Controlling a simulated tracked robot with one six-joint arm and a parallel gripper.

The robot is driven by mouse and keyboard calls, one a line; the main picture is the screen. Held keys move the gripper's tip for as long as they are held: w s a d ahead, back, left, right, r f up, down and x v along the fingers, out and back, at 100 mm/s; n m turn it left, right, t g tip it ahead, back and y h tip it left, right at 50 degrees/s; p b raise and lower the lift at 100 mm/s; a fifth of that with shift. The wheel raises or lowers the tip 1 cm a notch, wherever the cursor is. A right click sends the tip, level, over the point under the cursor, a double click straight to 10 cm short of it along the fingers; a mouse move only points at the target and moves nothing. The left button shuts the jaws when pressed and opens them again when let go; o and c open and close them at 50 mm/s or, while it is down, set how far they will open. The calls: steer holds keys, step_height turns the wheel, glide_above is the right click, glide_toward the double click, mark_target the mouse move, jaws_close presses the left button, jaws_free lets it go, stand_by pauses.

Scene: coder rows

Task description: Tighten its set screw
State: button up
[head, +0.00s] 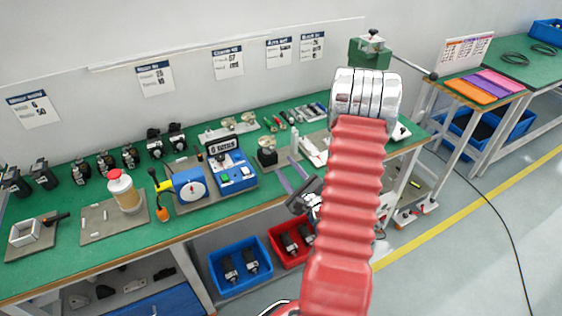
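My gripper (287,166) is past the front edge of the green bench, left of my red arm sleeve. Its two thin grey fingers are apart with nothing visible between them. Several black coders stand in a row along the back of the bench, among them one (155,144) near the middle and one (80,172) further left. A black unit (267,153) stands on a grey plate just left of the fingers, and I cannot tell if it is a coder. No set screw is discernible at this size.
A blue bin (240,266) and a red bin (290,242) with dark units are below. A green vise-like block (369,54) is behind my arm.

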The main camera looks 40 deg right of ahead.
mark_target(273, 151)
steer(key=v, duration=0.5)
steer(key=shift+s, duration=0.4)
steer(key=n, duration=2.7)
steer(key=shift+a+r, duration=0.1)
steer(key=shift+r, duration=0.05)
steer(key=x, duration=1.3)
steer(key=shift+w, duration=0.4)
steer(key=shift+c, duration=0.2)
